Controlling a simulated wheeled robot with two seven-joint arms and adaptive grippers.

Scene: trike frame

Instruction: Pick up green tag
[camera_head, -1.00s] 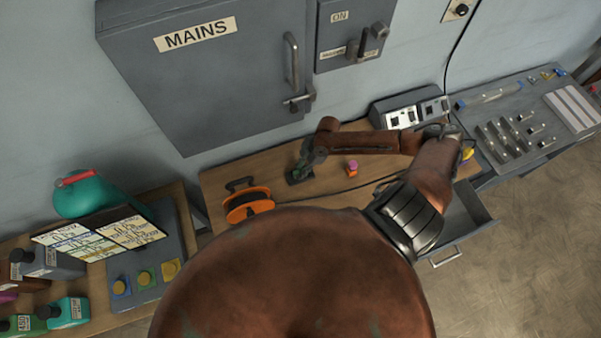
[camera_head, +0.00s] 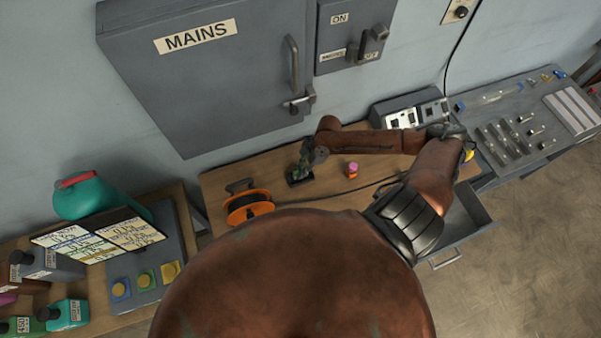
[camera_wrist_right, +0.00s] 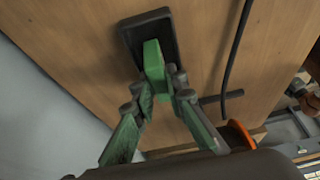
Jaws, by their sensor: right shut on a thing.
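The green tag (camera_wrist_right: 153,62) is a small green block standing over a dark tray (camera_wrist_right: 150,20) on the wooden bench, in the right wrist view. My right gripper (camera_wrist_right: 160,80) has its two green fingers closed on the near end of the tag. I cannot tell whether the tag is clear of the tray. In the head view my right gripper (camera_head: 301,163) reaches down at the dark tray (camera_head: 299,178), and the tag is too small to tell from the fingers. My left gripper is not in view.
An orange cable reel (camera_head: 249,206) and a pink-capped bottle (camera_head: 352,170) stand on the bench (camera_head: 225,179). A black cable runs across it. A grey MAINS cabinet (camera_head: 210,85) is on the wall behind. An open drawer (camera_head: 467,222) is at the right.

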